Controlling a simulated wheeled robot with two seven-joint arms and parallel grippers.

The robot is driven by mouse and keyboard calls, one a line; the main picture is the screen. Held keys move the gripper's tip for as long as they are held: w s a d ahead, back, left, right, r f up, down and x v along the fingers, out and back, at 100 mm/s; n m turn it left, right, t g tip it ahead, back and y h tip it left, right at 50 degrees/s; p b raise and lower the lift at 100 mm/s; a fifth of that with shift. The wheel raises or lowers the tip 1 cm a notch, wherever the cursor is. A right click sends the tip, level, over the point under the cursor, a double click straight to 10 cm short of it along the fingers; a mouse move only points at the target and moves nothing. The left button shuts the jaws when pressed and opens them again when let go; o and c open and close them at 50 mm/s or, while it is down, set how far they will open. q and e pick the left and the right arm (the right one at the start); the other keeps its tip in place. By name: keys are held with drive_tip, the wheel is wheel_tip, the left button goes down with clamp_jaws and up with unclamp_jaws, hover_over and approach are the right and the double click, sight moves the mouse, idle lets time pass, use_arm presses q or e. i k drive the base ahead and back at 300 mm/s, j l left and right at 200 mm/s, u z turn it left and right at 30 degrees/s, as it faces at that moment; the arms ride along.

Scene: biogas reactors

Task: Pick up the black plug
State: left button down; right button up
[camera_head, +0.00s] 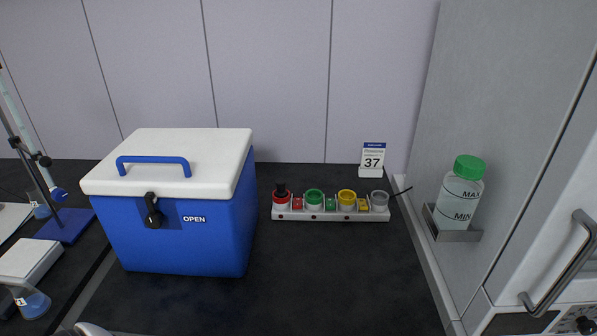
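A small black plug (281,188) stands upright at the red round socket (281,201), at the left end of a white socket strip (330,215). The strip lies on the dark worktop near the back wall. It also has a green socket (314,196), a yellow socket (347,197) and a grey socket (379,198), with small coloured buttons between them. Neither of my grippers shows in the head view. A pale rounded piece at the bottom left edge is cut off, and I cannot tell what it is.
A blue cooler box (185,240) with a white lid stands left of the strip. A sign marked 37 (372,158) stands behind it. A green-capped bottle (461,195) sits in a wall holder on the right. The worktop in front of the strip is clear.

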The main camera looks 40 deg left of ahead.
sight(281, 192)
drive_tip(key=u, duration=1.25)
